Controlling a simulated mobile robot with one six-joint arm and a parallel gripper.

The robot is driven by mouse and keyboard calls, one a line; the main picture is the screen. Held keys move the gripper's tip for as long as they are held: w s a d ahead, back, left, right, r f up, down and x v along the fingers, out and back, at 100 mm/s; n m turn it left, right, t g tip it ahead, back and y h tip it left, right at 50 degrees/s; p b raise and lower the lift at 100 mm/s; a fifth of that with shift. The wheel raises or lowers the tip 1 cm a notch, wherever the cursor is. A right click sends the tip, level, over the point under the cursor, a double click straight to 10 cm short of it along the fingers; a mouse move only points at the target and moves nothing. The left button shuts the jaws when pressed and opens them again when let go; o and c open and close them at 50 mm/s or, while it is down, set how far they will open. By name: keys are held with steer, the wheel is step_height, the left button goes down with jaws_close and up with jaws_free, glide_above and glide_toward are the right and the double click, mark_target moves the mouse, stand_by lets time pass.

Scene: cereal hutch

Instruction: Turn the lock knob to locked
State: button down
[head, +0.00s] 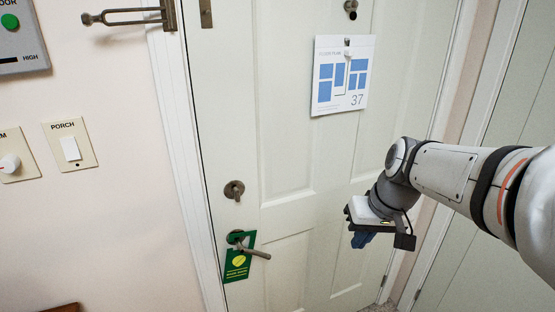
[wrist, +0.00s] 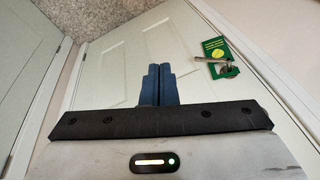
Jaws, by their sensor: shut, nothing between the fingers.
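The lock knob (head: 234,190) is a small dark bronze thumb-turn on a round plate on the pale door, above the lever handle (head: 254,250). A green tag (head: 239,258) hangs from the handle. My gripper (head: 362,240) is in front of the door, to the right of the knob and lower in the head view, apart from it. Its blue fingers (wrist: 157,84) are together and empty in the wrist view. The wrist view also shows the handle (wrist: 212,60) and the green tag (wrist: 218,52) at the upper right. The lock knob cannot be made out there.
A swing-bar latch (head: 130,15) is at the door's upper left. A floor plan sheet (head: 342,76) hangs on the door below a peephole (head: 350,7). A porch switch (head: 70,147) and a dial (head: 10,164) are on the left wall. The door's surface between gripper and knob is clear.

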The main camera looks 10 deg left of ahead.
steer(key=w+a+r+n+y+p, duration=0.3)
steer(key=w+a+r, duration=0.2)
steer(key=w+a, duration=0.6)
steer(key=n+g+y+p, duration=0.1)
steer(key=n+y+p, duration=0.1)
steer(key=p, duration=0.2)
glide_toward(237, 194)
steer(key=w+f, duration=0.2)
steer(key=f, duration=0.1)
steer(key=w+f, duration=0.2)
steer(key=shift+w+a+f, duration=0.1)
steer(key=shift+w+f, duration=0.25)
steer(key=shift+w, duration=0.05)
steer(key=s+a, duration=0.1)
steer(key=s+a+p, duration=0.1)
steer(key=shift+a+r, duration=0.1)
steer(key=shift+a, duration=0.4)
